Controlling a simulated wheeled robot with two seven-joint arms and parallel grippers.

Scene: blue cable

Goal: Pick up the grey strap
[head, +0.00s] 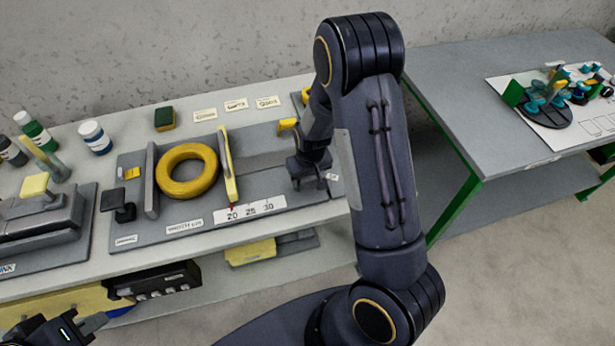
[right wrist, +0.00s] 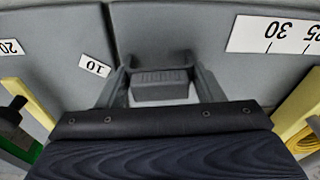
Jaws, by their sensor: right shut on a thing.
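My right gripper (head: 312,180) is low over the right part of the grey board (head: 160,232) in the head view. In the right wrist view, its two fingers (right wrist: 160,76) are closed on a small grey ribbed piece, which looks like the grey strap (right wrist: 160,92). The strap is hidden by the gripper in the head view. I cannot tell whether it touches the board. My left gripper (head: 82,330) is at the bottom left edge, partly cut off and away from the board; its jaw opening is unclear.
A yellow ring (head: 187,171) lies on the board between a grey upright plate (head: 151,180) and a yellow upright plate (head: 228,165). A number strip (head: 249,210) lies in front. Bottles (head: 95,137) and a grey fixture (head: 45,225) stand left. Another table (head: 470,100) stands right.

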